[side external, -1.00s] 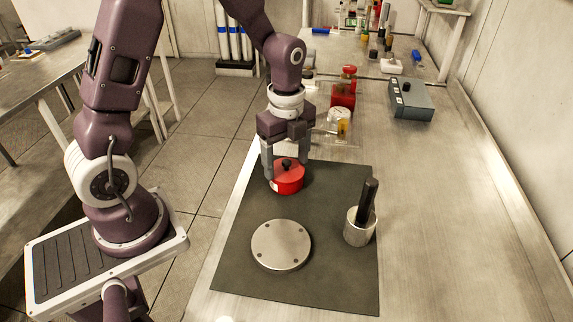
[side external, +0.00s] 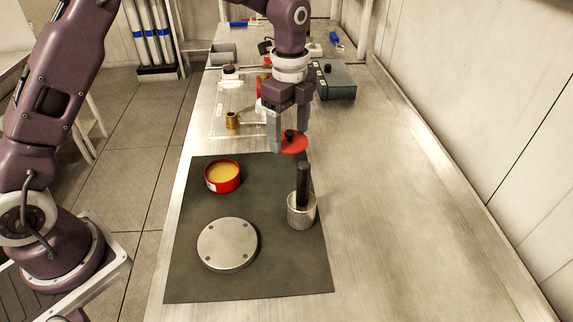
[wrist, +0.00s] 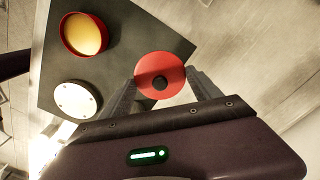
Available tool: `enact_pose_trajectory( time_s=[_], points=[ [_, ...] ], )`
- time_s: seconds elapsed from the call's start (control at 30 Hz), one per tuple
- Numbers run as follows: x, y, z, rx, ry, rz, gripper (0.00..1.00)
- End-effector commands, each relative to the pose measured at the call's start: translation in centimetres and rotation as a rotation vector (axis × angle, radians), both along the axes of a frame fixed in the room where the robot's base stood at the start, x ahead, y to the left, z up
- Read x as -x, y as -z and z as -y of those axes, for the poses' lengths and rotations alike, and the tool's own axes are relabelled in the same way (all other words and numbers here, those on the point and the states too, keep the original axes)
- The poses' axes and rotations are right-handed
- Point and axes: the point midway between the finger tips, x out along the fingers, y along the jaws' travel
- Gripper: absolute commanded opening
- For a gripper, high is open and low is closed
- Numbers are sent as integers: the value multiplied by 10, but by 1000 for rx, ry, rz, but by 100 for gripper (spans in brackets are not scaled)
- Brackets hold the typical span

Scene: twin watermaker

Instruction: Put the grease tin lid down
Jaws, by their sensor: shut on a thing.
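The red grease tin lid (side external: 293,146) with its black knob is held between the fingers of my gripper (side external: 289,138). My gripper is shut on it and holds it above the bench, near the mat's far right corner. In the wrist view the lid (wrist: 160,76) lies between the fingertips of my gripper (wrist: 160,84). The red grease tin (side external: 223,177) stands open on the dark mat (side external: 260,188), with yellow grease showing. The tin also shows in the wrist view (wrist: 84,34).
A round metal plate with holes (side external: 227,244) lies on the mat. A metal cup with a black-handled tool (side external: 302,205) stands at the mat's right edge. A grey box (side external: 337,80) and a clear tray with a brass part (side external: 232,120) are farther back. The right bench is bare.

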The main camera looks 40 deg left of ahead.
Motion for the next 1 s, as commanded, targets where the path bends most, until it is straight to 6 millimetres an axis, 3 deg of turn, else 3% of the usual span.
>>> enact_pose_trajectory(
  time_s=[0.1,0.4,0.77,0.8,0.9,1.0],
  points=[
    [2,29,0,-1,0,-6,33],
    [1,80,-1,0,0,-3,33],
    [1,84,-1,0,0,0,33],
    [1,85,-1,0,-1,0,76],
    [1,84,-1,0,0,0,94],
    [1,84,-1,0,0,0,94]
  ],
)
